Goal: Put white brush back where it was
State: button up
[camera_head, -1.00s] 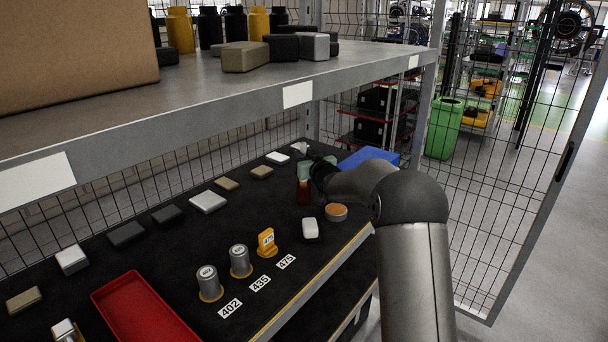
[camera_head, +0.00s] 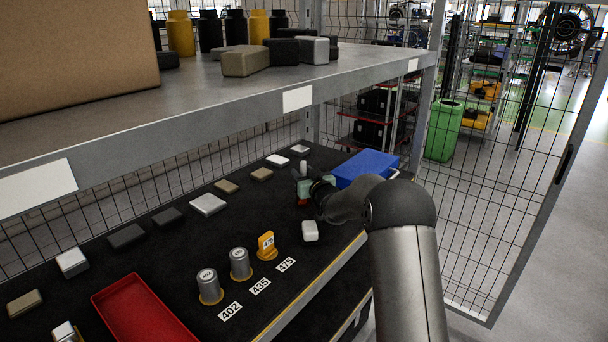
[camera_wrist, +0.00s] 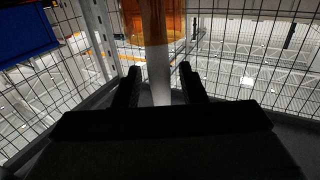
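The wrist view shows a slim upright item with a white shaft (camera_wrist: 159,80) and an orange-brown part at the top of the picture, likely the white brush. It stands between the two fingers of my gripper (camera_wrist: 161,84), with a visible gap on each side. In the head view my gripper (camera_head: 308,188) is low over the black shelf near its far right end. A white tip (camera_head: 304,168) shows just above it and a small red patch below it. The rest of the item is hidden by the gripper.
A blue bin (camera_head: 366,167) stands close behind my gripper. A white block (camera_head: 310,231) lies just in front. Two grey cylinders (camera_head: 239,263) and a yellow piece (camera_head: 267,246) stand by number labels. A red tray (camera_head: 140,314) is at front left. The upper shelf (camera_head: 230,105) overhangs.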

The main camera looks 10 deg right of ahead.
jog(key=shift+r, duration=0.15)
jog(key=shift+r+p, duration=0.2)
jog(key=shift+p, duration=0.2)
jog(key=s+d+f+g+h+b, duration=0.1)
jog(key=s, duration=0.6)
jog(key=s+d+f+m+g+h+b, duration=0.1)
jog(key=s+g, duration=0.1)
jog(key=s, duration=0.5)
jog(key=s+g+h+b, duration=0.1)
jog(key=s+g+h, duration=0.1)
jog(key=s, duration=0.6)
jog(key=shift+d+f+m, duration=0.3)
jog(key=shift+d+f, duration=0.1)
jog(key=s+a+f+g, duration=0.1)
jog(key=s+g, duration=0.3)
jog(key=s, duration=0.7)
jog(key=s+a+f+g, duration=0.1)
jog(key=s+f+g, duration=0.2)
jog(key=s, duration=0.9)
jog(key=s+a+f+m+g, duration=0.1)
jog(key=s+g, duration=0.4)
jog(key=s, duration=0.7)
jog(key=shift+a+f, duration=0.35)
jog(key=shift+f, duration=0.45)
